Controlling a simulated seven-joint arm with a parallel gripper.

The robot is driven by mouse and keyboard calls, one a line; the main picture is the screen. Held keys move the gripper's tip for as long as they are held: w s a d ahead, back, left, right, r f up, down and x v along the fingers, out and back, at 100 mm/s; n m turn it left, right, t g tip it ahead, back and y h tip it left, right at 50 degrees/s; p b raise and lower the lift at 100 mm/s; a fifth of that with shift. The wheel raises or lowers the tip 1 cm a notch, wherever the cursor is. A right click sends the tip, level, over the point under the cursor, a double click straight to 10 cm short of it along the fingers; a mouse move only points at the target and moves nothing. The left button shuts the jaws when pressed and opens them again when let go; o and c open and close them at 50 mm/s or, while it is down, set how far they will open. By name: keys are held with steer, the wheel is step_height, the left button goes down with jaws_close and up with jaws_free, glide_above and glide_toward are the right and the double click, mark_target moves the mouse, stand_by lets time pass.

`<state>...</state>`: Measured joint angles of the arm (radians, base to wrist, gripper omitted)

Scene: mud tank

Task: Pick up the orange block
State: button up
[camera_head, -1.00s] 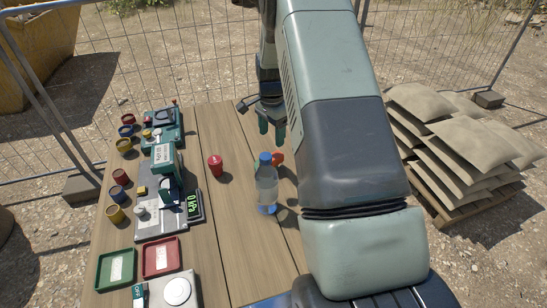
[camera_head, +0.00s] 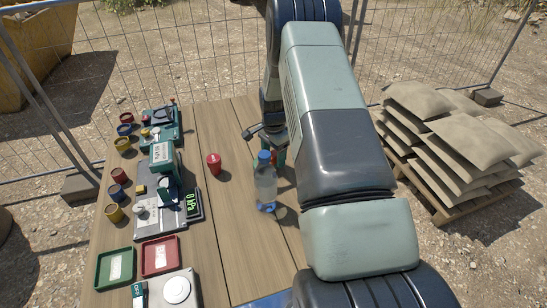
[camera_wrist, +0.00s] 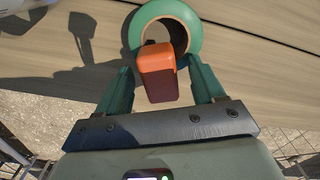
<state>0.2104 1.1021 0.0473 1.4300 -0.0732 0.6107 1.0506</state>
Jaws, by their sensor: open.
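The orange block (camera_wrist: 158,72) stands out clearly in the wrist view, between the two green fingers of my gripper (camera_wrist: 162,80). The fingers are open, with a narrow gap on each side of the block. A green ring-shaped thing (camera_wrist: 138,32) with a pale inner edge lies just beyond the block. In the head view my gripper is low over the right part of the table, behind the bottle. The bottle and my arm hide most of the block there.
A clear bottle with a blue cap (camera_head: 265,185) stands close in front of my gripper. Instruments, small pots, a red tray (camera_head: 160,256) and a green tray (camera_head: 115,268) fill the table's left side.

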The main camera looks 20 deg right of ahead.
mark_target(273, 153)
steer(key=c, duration=1.1)
step_height(273, 153, up, 9)
steer(key=shift+f, duration=0.1)
steer(key=shift+c, duration=0.2)
steer(key=shift+a+r+m, duration=0.6)
steer(key=shift+r+m, duration=0.05)
steer(key=shift+m, duration=0.05)
steer(key=m, duration=0.1)
steer(key=a+m, duration=0.1)
steer(key=shift+a+f+m, duration=0.15)
steer(key=shift+a+m, duration=0.15)
steer(key=shift+m, duration=0.1)
step_height(273, 153, down, 10)
steer(key=shift+r, duration=0.25)
